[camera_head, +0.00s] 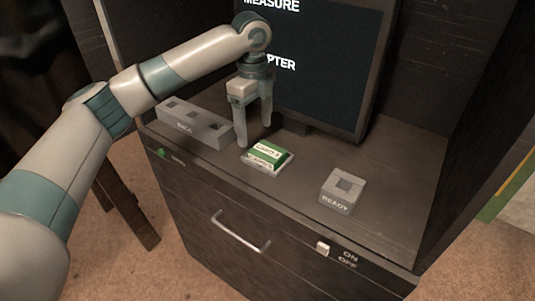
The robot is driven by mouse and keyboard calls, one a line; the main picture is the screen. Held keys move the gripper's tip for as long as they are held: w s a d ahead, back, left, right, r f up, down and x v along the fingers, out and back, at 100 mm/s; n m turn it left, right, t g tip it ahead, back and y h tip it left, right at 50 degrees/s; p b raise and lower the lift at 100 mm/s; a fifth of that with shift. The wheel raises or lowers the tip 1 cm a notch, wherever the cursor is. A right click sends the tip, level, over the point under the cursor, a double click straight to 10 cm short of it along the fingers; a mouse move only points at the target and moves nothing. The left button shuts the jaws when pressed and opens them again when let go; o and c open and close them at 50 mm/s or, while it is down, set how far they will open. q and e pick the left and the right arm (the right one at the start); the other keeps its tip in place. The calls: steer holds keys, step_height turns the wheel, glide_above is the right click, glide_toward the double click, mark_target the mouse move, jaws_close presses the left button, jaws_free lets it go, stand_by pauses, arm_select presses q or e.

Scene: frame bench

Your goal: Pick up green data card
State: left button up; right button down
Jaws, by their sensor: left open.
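The green data card (267,154) is a small green block with white label areas. It lies on the cabinet's top surface in a shallow pale holder or base, near the front edge. My left gripper (255,136) points down from above, its two fingers apart and nothing between them. Its fingertips are just behind and to the left of the card, and I cannot tell whether they touch it. My right gripper does not show.
A long grey block with several slots (195,125) stands left of the card. A grey block marked READY (343,190) stands to the right. A dark monitor (330,75) rises behind. The cabinet front has a drawer handle (240,232) and an ON/OFF switch (322,248).

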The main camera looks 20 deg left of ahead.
mark_target(257, 146)
arm_select(q)
steer(key=shift+s+d+f, duration=0.1)
steer(key=shift+f, duration=0.2)
steer(key=f, duration=0.1)
steer(key=f+p, duration=0.2)
steer(key=shift+s+d+f, duration=0.1)
steer(key=shift+d, duration=0.15)
steer(key=shift+f, duration=0.5)
steer(key=c, duration=1.2)
